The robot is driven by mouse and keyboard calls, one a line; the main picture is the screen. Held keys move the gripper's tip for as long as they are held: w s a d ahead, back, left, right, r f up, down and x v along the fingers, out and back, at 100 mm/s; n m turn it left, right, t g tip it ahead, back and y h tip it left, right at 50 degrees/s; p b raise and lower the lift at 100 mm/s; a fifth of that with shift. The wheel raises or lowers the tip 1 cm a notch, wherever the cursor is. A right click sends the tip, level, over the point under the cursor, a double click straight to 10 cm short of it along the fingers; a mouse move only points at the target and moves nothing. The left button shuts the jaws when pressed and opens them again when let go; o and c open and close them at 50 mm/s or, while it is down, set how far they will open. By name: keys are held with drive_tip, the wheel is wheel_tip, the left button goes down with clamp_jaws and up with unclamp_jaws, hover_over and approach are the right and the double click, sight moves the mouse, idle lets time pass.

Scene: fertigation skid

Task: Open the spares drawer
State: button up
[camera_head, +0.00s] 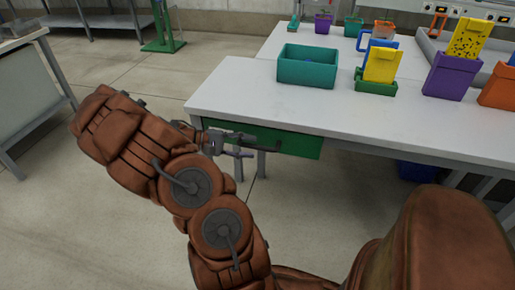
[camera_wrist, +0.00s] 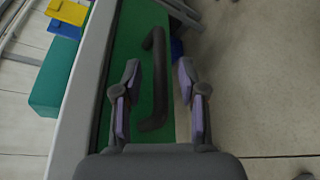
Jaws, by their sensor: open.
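The spares drawer (camera_head: 295,143) has a green front under the left end of the white table, and it looks closed. It also shows in the wrist view (camera_wrist: 130,45), with a dark bar handle (camera_wrist: 158,75) across it. My gripper (camera_wrist: 158,85) is open, one finger on each side of the handle in the picture. Whether the fingers reach around the handle or stay short of it I cannot tell. In the head view my gripper (camera_head: 245,146) is in front of the drawer, partly behind my arm.
The white table (camera_head: 240,95) carries a teal bin (camera_head: 307,67), a purple bin (camera_head: 450,77) and several smaller coloured bins. A blue container (camera_head: 415,171) is under the table. A grey bench (camera_head: 25,90) stands at left. The floor (camera_head: 330,215) in front of the drawer is clear.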

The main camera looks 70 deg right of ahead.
drive_tip(key=shift+x, duration=1.7)
clamp_jaws()
